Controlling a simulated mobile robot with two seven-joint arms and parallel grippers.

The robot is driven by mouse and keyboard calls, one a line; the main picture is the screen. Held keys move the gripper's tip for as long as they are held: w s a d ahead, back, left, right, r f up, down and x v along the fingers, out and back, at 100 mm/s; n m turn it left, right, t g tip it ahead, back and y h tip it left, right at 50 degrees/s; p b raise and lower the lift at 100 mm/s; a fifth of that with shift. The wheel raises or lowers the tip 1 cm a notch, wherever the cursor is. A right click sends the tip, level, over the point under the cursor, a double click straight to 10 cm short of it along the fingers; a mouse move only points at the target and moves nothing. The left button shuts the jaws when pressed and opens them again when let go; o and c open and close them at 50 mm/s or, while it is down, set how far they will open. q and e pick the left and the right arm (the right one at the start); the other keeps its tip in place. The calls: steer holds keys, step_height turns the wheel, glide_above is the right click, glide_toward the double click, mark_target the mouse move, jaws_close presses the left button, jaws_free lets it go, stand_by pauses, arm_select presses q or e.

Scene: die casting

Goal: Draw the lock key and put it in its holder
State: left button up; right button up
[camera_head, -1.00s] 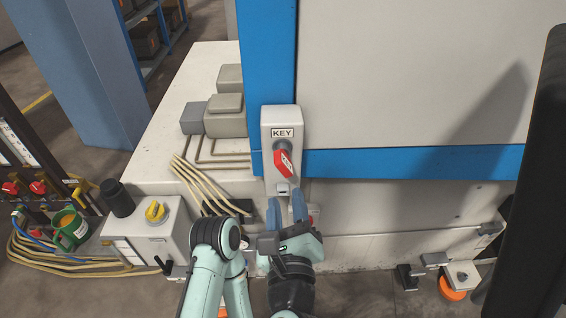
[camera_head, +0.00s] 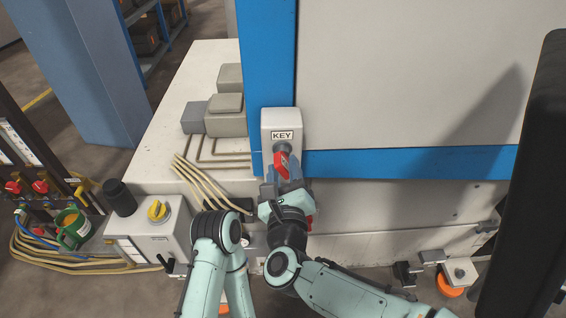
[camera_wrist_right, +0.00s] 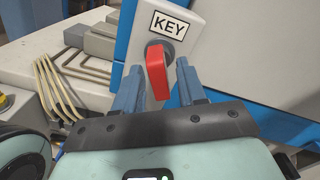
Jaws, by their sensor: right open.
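The red lock key (camera_head: 281,164) sits in its round socket on the white box labelled KEY (camera_head: 283,121), on the machine's blue post. In the right wrist view the red key (camera_wrist_right: 157,77) stands between the two blue fingers of my right gripper (camera_wrist_right: 157,82). My right gripper (camera_head: 283,172) is open, with a finger on either side of the key and a gap showing beside it. The lower part of the box is hidden behind my gripper in the head view. I cannot make out the key's holder. My left gripper is not in view.
Beige hoses (camera_head: 199,181) run over the white machine base near the gripper. A dark upright panel (camera_head: 525,190) stands at the right edge.

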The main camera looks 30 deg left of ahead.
jaws_close()
steer(key=n, duration=0.6)
steer(key=shift+s, duration=0.1)
steer(key=n+p, duration=0.1)
steer(key=n, duration=0.2)
steer(key=shift+n, duration=1.6)
